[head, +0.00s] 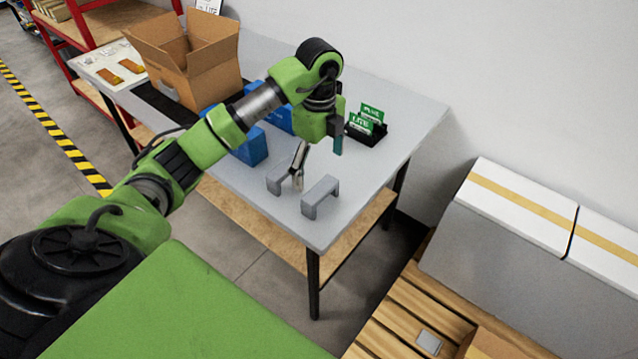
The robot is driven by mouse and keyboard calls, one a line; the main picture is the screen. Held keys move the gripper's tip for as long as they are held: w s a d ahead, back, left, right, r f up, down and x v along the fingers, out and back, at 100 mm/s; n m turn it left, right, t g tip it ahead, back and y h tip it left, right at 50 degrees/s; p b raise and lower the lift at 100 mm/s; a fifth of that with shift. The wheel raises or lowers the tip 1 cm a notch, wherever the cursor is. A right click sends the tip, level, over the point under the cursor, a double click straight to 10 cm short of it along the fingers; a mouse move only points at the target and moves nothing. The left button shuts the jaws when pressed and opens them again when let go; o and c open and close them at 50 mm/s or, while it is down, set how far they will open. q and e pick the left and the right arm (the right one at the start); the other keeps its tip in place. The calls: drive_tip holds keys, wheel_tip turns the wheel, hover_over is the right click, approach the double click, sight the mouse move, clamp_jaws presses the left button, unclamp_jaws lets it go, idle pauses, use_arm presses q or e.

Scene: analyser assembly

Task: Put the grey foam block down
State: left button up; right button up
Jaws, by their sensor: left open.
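Two grey, arch-shaped blocks stand near the front right corner of the grey table (365,200). The nearer grey block (321,196) shows whole. The other grey block (279,181) is partly hidden by a finger of my left gripper. I cannot tell which of them is the foam block, or whether either is foam. My left gripper (318,166) is open above the table, with its fingers spread and nothing seen between them. One fingertip shows in front of the farther grey block; I cannot tell whether it touches. My right gripper is not in view.
Blue boxes (250,147) and an open cardboard box (205,85) stand left of the gripper. A black holder with green cards (366,122) stands behind. White-topped cases (540,225) and a wooden pallet (395,325) are at right. The table's right end is clear.

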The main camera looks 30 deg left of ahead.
sight(319, 188)
use_arm(q)
drive_tip(key=shift+r, duration=1.65)
